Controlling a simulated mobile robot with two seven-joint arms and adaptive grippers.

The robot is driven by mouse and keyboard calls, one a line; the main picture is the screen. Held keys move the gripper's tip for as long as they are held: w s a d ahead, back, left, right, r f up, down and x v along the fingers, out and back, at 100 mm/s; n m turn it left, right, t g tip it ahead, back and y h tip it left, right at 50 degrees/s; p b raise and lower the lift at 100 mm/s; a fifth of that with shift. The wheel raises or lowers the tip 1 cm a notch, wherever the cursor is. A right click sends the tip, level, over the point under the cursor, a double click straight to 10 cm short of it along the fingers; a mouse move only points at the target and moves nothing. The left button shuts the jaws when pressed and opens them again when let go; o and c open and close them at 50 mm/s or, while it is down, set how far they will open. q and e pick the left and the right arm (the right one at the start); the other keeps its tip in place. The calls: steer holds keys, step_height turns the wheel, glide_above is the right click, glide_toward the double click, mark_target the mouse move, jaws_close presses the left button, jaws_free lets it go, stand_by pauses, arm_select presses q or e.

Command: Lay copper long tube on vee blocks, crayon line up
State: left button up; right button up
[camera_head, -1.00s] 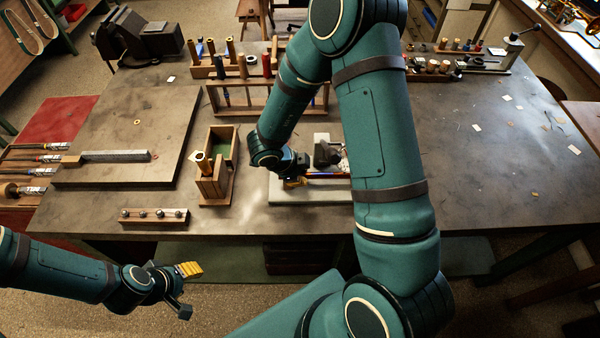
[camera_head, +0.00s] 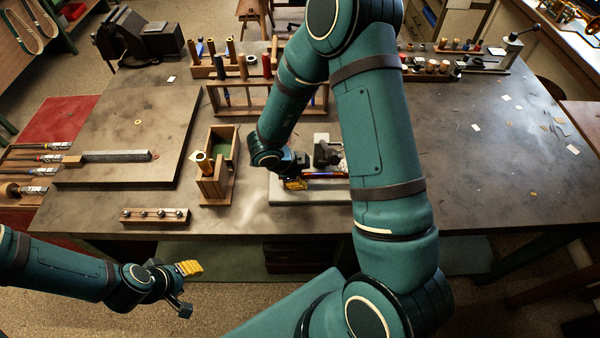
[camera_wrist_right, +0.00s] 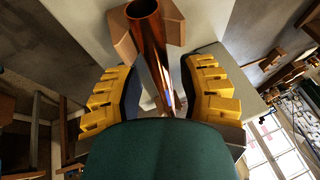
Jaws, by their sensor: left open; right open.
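The copper long tube (camera_wrist_right: 152,40) runs between the two yellow-padded fingers of my right gripper (camera_wrist_right: 160,95) in the right wrist view. The fingers are spread, with a gap on each side of the tube. The tube lies in the notch of a tan vee block (camera_wrist_right: 125,38); its further length is hidden behind my gripper. A pale streak shows on the tube, but I cannot tell if it is the crayon line. My left gripper (camera_head: 187,288) is open and empty before the table.
A pale slab (camera_head: 285,197) lies under the right gripper. A wooden box stand (camera_head: 214,188) is close to its left, with a tool rack (camera_head: 268,97) behind. A small wooden strip with balls (camera_head: 154,216) lies at the front left. The right of the table is mostly clear.

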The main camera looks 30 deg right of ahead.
steer(key=v, duration=1.2)
stand_by(0.3)
